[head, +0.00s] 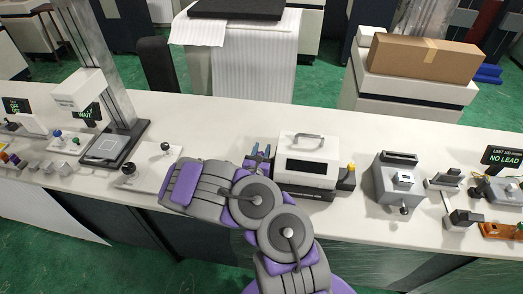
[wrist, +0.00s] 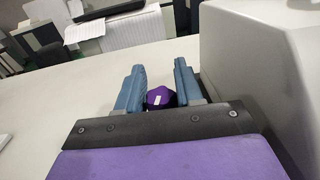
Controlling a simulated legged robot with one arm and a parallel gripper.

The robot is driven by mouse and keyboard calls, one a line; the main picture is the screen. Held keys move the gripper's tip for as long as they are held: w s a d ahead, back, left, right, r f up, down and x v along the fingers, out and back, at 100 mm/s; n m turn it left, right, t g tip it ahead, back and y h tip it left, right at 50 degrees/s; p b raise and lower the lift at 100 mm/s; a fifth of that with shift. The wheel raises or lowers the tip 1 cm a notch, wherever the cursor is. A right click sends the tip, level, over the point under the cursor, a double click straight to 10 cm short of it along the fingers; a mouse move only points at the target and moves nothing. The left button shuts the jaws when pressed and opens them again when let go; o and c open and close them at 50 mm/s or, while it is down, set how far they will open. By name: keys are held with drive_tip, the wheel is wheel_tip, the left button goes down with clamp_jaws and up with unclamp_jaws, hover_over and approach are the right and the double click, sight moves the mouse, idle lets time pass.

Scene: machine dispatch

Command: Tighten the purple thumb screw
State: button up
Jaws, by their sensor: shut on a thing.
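The purple thumb screw (wrist: 161,97) shows in the wrist view as a dark purple knob with a small white mark, between the two blue fingers. My gripper (wrist: 160,82) is shut on the thumb screw. In the head view my gripper (head: 261,153) is at the left side of a white machine (head: 308,163) with a dark window and a top handle. The thumb screw cannot be made out clearly there. In the wrist view the machine's grey-white side (wrist: 250,65) stands close to the right finger.
The white bench (head: 220,130) carries a stand with a "WAIT" sign (head: 88,114) at left. A joystick panel (head: 155,165) lies left of my arm. A grey device (head: 399,180) and a "NO LEAD" sign (head: 503,158) are at right. Bench behind my gripper is clear.

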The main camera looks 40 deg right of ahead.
drive_tip(key=shift+m+g+h, duration=0.3)
drive_tip(key=shift+g, duration=0.1)
